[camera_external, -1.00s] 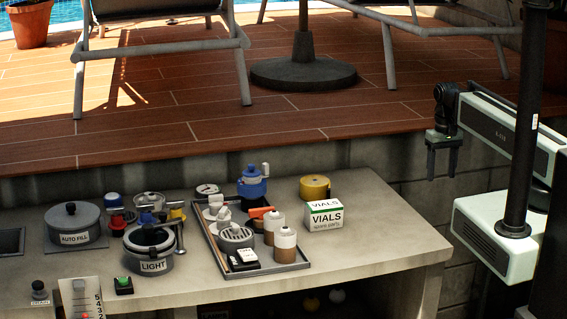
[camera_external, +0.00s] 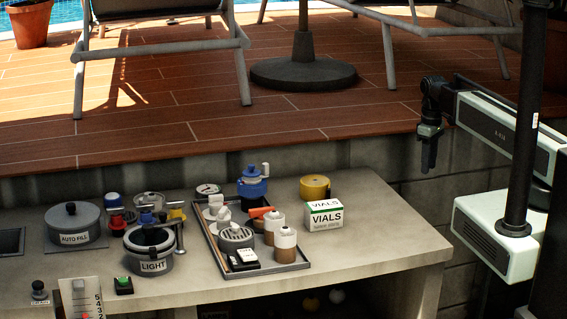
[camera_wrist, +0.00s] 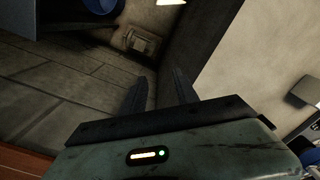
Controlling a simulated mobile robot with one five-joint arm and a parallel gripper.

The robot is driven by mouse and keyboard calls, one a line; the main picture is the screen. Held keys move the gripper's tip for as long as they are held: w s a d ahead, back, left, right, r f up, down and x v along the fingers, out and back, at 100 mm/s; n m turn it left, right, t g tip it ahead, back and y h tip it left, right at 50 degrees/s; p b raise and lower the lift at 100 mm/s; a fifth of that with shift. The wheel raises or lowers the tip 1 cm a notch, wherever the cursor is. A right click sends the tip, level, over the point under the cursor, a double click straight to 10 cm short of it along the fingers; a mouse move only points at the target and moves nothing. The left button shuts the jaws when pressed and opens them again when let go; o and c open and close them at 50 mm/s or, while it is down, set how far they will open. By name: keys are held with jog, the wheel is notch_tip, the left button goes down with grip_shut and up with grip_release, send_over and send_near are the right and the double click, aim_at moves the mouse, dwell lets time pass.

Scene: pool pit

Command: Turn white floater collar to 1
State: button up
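My gripper (camera_external: 428,168) hangs in the air right of the bench, pointing down, well apart from everything on it. In the wrist view its two dark fingers (camera_wrist: 159,86) stand apart with nothing between them. A round grey-white slotted piece with a white knob (camera_external: 236,237) sits in the tray (camera_external: 281,269) on the bench. It may be the white floater, but I cannot tell for sure. A smaller white piece (camera_external: 215,209) stands behind it. Any numbers on a collar are too small to read.
The tray also holds white-and-brown bottles (camera_external: 285,245) and a black-and-white box. A VIALS box (camera_external: 324,215), a yellow round tin (camera_external: 314,187) and a blue pot (camera_external: 252,184) stand close by. LIGHT (camera_external: 149,250) and AUTO FILL (camera_external: 74,224) pots are left. The bench's right end is clear.

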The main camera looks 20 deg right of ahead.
jog(key=w+a+r+n+p, duration=0.3)
jog(key=w+a+n, duration=0.3)
jog(key=a, duration=0.6)
jog(key=w+a+r+n+p, duration=0.35)
jog(key=w+a, duration=0.45)
jog(key=a, duration=0.5)
notch_tip(320, 180, up, 4)
jog(key=n+p, duration=0.4)
jog(key=n, duration=0.1)
send_over(264, 164)
jog(key=shift+w+r, duration=0.1)
jog(key=shift+r, duration=0.05)
notch_tip(264, 164, down, 8)
jog(key=b, duration=0.8)
grip_shut()
